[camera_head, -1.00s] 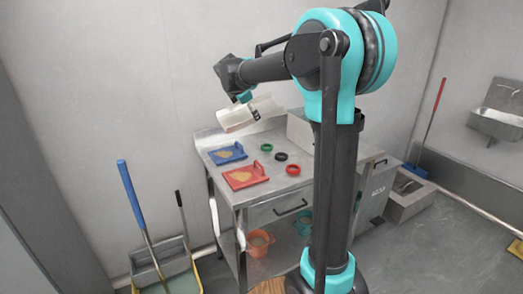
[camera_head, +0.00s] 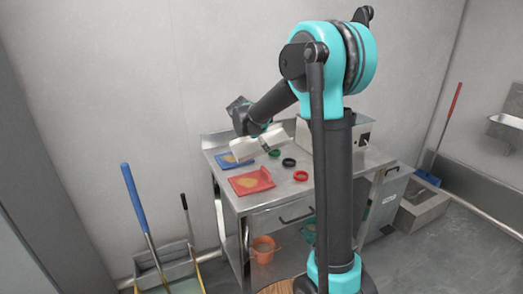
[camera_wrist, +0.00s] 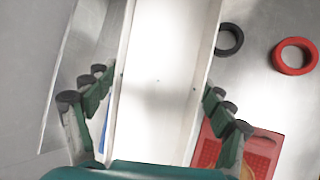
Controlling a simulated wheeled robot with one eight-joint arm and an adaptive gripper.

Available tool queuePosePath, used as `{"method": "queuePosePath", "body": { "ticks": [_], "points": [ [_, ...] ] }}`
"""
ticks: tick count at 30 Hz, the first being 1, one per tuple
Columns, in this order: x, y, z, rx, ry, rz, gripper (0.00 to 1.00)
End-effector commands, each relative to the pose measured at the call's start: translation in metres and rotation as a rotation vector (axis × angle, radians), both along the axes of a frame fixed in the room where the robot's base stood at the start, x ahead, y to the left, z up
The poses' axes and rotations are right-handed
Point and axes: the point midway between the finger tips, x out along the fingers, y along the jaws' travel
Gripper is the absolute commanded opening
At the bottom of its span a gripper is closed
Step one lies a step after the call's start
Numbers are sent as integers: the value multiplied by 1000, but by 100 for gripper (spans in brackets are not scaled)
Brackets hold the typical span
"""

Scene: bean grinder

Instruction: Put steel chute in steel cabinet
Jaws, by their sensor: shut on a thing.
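The steel chute (camera_head: 245,149) is a pale, long channel with raised side walls. My gripper (camera_head: 264,145) holds it above the back left of the steel workbench. In the wrist view the chute (camera_wrist: 160,75) fills the middle, between the two green fingers of my gripper (camera_wrist: 158,110), which is shut on it. A steel cabinet body (camera_head: 383,207) with a label stands under the right part of the workbench; its front is partly hidden by my arm. The workbench also has a drawer (camera_head: 283,217) with a dark handle, and it looks shut.
On the workbench (camera_head: 232,199) lie a blue tray (camera_head: 228,161), a red tray (camera_head: 250,181), a green ring (camera_head: 274,153), a black ring (camera_head: 289,162) and a red ring (camera_head: 301,176). A machine (camera_head: 308,132) stands behind. An orange bucket (camera_head: 264,249) is below.

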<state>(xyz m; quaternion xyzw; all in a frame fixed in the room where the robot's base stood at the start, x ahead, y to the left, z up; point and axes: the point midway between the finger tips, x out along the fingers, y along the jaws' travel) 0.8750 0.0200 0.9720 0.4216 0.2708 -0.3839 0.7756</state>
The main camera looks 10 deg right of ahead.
Motion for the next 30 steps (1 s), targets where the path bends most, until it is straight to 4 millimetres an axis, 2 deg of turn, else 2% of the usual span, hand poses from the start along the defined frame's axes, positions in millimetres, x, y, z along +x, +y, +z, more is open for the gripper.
{"method": "queuePosePath", "body": {
  "ticks": [5,13,23,24,27,30],
  "points": [
    [0,0,-10,0,0,0,38],
    [0,0,-42,0,0,0,38],
    [0,0,-45,0,0,0,38],
    [0,0,-45,0,0,0,86],
    [0,0,-45,0,0,0,98],
    [0,0,-45,0,0,0,100]
  ]
}}
